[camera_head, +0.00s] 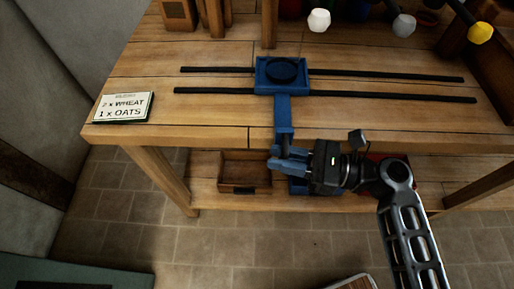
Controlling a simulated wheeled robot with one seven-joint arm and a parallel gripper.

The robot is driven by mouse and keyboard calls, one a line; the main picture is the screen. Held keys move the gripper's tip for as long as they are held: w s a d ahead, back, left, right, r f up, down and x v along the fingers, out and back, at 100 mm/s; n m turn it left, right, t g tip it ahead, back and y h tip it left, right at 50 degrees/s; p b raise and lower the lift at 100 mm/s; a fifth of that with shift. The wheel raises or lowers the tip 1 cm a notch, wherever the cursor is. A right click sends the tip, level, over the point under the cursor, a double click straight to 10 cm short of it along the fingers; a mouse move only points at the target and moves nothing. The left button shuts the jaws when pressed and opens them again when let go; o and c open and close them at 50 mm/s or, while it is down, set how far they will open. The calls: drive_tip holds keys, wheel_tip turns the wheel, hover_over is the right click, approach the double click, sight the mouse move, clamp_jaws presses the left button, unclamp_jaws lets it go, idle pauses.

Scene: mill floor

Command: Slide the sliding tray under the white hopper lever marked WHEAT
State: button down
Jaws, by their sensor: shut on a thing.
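The sliding tray (263,75) is a blue block with a round dark recess, seated on two black rails (400,95) on the wooden table. Its blue handle (283,112) points toward the front edge. My gripper (276,158) is at the handle's near end, shut on it; the exact contact is partly hidden by the fingers. A white lever knob (319,20) hangs at the top, to the right of the tray and farther back. No WHEAT label is readable on it, and its hopper is cut off by the top edge.
A grey knob (404,24) and a yellow knob (480,33) hang farther right. A card (123,107) reading 2 x WHEAT, 1 x OATS lies at the left of the table. A wooden box (245,172) stands on the lower shelf. The rails are clear on both sides of the tray.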

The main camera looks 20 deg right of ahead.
drive_tip(key=shift+w+p+v, duration=0.25)
drive_tip(key=shift+p+v, duration=0.05)
drive_tip(key=shift+v, duration=1.2)
drive_tip(key=shift+d, duration=0.1)
drive_tip(key=c, duration=1.2)
unclamp_jaws()
drive_tip(key=shift+b+v, duration=0.35)
drive_tip(key=shift+v, duration=3.6)
